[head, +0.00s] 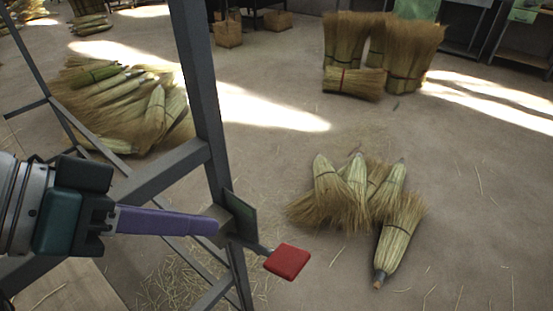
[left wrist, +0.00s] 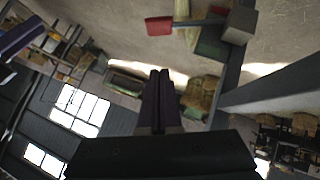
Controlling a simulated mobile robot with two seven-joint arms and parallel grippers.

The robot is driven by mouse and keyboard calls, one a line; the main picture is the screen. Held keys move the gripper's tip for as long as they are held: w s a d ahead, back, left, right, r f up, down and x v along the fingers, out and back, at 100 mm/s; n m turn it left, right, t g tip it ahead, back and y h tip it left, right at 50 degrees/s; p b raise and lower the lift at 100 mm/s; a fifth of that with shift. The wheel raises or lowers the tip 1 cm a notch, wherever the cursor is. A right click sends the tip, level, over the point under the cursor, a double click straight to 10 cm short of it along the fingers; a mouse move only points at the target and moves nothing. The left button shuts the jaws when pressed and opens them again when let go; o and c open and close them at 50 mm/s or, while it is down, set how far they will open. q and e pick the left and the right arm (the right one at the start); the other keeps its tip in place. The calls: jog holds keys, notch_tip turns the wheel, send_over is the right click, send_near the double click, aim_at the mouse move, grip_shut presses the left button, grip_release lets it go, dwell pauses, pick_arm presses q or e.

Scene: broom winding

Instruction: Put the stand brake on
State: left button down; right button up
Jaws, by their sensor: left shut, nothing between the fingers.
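The stand (head: 197,80) is a grey metal frame of posts and bars at the left of the head view. A red pad (head: 288,261) on a short lever sticks out from a box with a dark green plate (head: 241,215) on its post; I take this to be the brake. The red pad (left wrist: 159,26) and the grey box (left wrist: 239,25) also show in the left wrist view. My left gripper (head: 215,226), with purple fingers, is shut and empty. Its tips are beside the box, left of the red pad; I cannot tell whether they touch.
Several brooms (head: 360,190) lie on the floor right of the stand. A large broom pile (head: 125,100) lies behind the frame. More brooms (head: 380,55) stand at the back. The floor around the red pad looks clear. The stand's sloping bars are close to my left arm.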

pick_arm(q)
jog(key=b, duration=0.2)
send_near(290, 253)
jog(key=w+d, duration=0.3)
jog(key=w, duration=0.1)
jog(key=f, duration=0.1)
jog(key=s+f, duration=0.1)
jog(key=shift+s+d+f, duration=0.1)
jog(key=shift+d+f, duration=0.25)
jog(key=shift+s+d+f, duration=0.15)
jog(key=shift+f, duration=0.4)
